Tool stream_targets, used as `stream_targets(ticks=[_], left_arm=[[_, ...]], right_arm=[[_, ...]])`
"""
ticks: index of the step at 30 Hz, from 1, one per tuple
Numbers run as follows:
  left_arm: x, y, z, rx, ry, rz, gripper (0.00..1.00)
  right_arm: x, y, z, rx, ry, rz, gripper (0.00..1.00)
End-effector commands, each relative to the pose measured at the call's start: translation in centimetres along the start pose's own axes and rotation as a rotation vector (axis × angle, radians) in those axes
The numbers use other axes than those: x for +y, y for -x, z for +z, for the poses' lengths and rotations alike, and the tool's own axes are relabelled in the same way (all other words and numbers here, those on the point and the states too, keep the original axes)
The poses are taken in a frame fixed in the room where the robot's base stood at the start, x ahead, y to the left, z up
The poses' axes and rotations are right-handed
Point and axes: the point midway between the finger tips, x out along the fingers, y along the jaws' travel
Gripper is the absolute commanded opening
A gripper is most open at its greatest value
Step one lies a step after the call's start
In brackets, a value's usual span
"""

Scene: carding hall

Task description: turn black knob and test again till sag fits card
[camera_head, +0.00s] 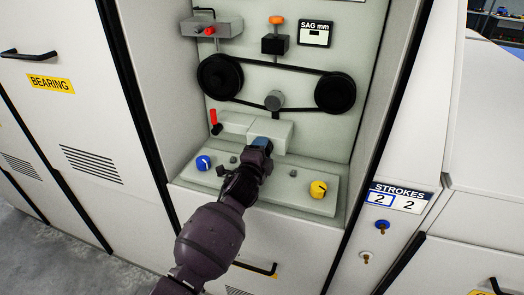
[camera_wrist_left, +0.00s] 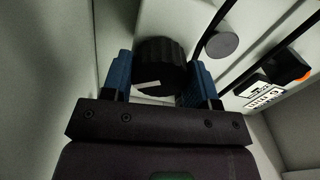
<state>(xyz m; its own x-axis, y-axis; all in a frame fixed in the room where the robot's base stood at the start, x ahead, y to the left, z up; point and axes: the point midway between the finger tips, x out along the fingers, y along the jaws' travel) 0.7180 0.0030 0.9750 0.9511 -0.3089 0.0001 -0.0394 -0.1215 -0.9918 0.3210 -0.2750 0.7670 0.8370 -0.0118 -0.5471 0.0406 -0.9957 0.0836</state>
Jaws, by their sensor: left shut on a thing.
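My left gripper (camera_head: 260,143) reaches into the recess of the machine, at the grey block (camera_head: 283,133) below the belt. In the left wrist view its blue fingers (camera_wrist_left: 160,80) are shut on the sides of the black knob (camera_wrist_left: 162,55), which has a white mark on its rim. In the head view the knob is hidden by the gripper. The black belt (camera_head: 290,68) runs round two black pulleys, with a grey roller (camera_head: 274,101) at its lower run. The SAG mm card (camera_head: 316,32) hangs at the upper right; its marks are too small to read. My right gripper is out of view.
A blue knob (camera_head: 203,163) and a yellow knob (camera_head: 318,189) sit on the ledge either side of my arm. A red handle (camera_head: 214,121) stands left of the block. The STROKES plate (camera_head: 400,197) shows 2 and 2. Recess walls stand close on both sides.

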Motion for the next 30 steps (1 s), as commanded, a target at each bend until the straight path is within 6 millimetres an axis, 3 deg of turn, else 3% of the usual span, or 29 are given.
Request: stream_targets(ticks=[12,29,30], left_arm=[[0.1,0.0,0.0,0.0,0.186,0.002,0.3],[0.1,0.0,0.0,0.0,0.21,0.002,0.3],[0.1,0.0,0.0,0.0,0.21,0.002,0.6]], right_arm=[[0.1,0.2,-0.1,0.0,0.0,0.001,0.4],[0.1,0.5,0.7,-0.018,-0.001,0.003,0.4],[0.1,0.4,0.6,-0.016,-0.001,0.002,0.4]])
